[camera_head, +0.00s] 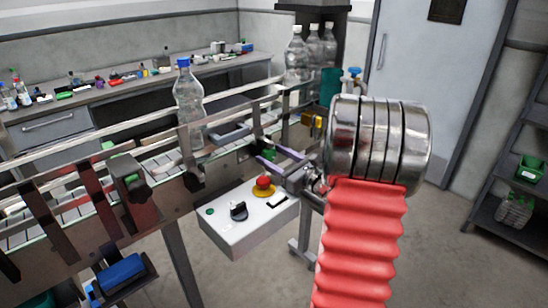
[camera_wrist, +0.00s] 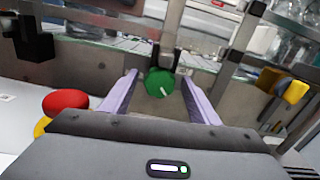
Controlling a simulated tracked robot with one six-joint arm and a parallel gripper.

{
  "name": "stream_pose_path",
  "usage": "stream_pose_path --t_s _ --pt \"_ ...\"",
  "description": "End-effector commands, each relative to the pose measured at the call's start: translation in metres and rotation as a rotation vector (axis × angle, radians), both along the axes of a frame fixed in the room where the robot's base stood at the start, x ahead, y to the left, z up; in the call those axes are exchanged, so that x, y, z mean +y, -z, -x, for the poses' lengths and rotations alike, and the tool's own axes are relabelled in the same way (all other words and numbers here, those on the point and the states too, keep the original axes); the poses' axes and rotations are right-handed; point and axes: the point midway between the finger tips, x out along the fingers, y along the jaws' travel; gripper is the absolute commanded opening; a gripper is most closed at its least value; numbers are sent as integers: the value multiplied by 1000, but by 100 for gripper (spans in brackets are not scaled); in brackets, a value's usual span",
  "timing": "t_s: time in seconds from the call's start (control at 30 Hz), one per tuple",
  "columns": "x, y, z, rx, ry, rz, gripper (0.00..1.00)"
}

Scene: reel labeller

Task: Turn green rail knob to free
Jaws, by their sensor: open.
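The green rail knob (camera_wrist: 159,83) shows in the wrist view as a round green knob with a pale mark pointing down and right. It is mounted on the side of the conveyor, below a metal rail bracket. My gripper (camera_wrist: 165,88) is open, with one purple finger on each side of the knob. I cannot tell whether the fingers touch it.
A white control box (camera_head: 247,217) with a red emergency button (camera_head: 263,182) and a black switch sits below and left of my gripper. A clear bottle (camera_head: 188,105) stands on the conveyor. A yellow part (camera_wrist: 297,91) is right of the knob. Guide rails run along the conveyor.

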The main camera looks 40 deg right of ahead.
Motion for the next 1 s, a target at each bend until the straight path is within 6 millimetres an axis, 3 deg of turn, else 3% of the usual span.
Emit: stream_pose_path --t_s 0.2,0.77,1.0 --pt "0 0 0 0 0 0 55" --pt "0 0 0 0 0 0 15" --pt "0 0 0 -1 0 37 14"
